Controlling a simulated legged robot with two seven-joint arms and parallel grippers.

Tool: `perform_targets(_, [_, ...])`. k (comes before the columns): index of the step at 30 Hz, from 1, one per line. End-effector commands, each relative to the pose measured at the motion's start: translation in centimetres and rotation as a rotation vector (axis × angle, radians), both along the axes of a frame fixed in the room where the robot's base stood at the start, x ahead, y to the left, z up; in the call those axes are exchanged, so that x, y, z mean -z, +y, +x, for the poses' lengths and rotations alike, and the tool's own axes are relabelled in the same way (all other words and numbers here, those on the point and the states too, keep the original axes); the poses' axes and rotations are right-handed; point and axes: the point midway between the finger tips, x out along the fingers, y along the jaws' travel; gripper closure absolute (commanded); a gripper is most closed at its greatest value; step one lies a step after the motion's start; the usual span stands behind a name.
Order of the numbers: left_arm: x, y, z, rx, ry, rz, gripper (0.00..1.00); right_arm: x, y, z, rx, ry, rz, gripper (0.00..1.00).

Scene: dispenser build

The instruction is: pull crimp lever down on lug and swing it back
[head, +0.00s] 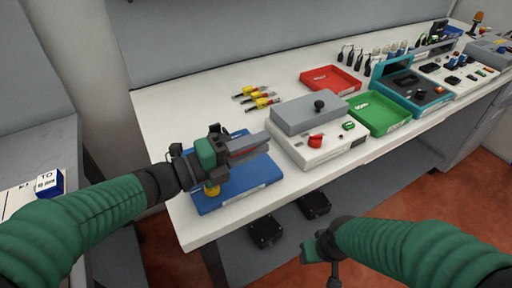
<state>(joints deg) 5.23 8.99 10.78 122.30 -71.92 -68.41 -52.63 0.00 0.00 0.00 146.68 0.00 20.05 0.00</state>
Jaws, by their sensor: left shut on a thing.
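The crimp tool stands on a blue base plate (238,199) at the near left of the white bench. My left gripper (236,149) is over the plate and shut, apparently on the crimp lever. The gripper covers most of the tool, so the lever and its angle cannot be made out. A small yellow part (212,190) shows below the gripper. The lug cannot be made out. My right gripper (318,249) hangs low in front of the bench, away from the tool; its jaws are too small and dark to read.
A grey-lidded box with a red knob (316,142) stands right of the blue plate. Red (331,80) and green (379,113) trays lie beyond it. Several yellow-and-red connectors (257,98) lie behind. Two black boxes (266,231) sit below the bench edge.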

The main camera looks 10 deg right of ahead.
Motion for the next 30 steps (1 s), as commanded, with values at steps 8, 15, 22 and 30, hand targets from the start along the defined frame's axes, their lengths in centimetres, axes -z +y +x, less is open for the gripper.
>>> perform_targets(8, [0.47,0.33,0.14,-0.013,-0.029,0.016,1.0,0.85,0.0,0.01,0.0,0.0,0.0,0.47])
perform_targets(15, [0.38,0.34,0.17,-0.013,-0.029,0.016,1.0,0.8,0.0,0.0,0.0,0.0,0.0,0.47])
perform_targets(22, [0.37,0.21,0.08,-0.01,-0.029,0.014,0.6,0.81,0.0,0.01,0.0,0.0,0.0,0.47])
perform_targets(30, [0.33,-0.1,-0.12,-0.004,-0.029,0.014,0.6,0.81,0.0,0.01,0.0,0.0,0.0,0.47])
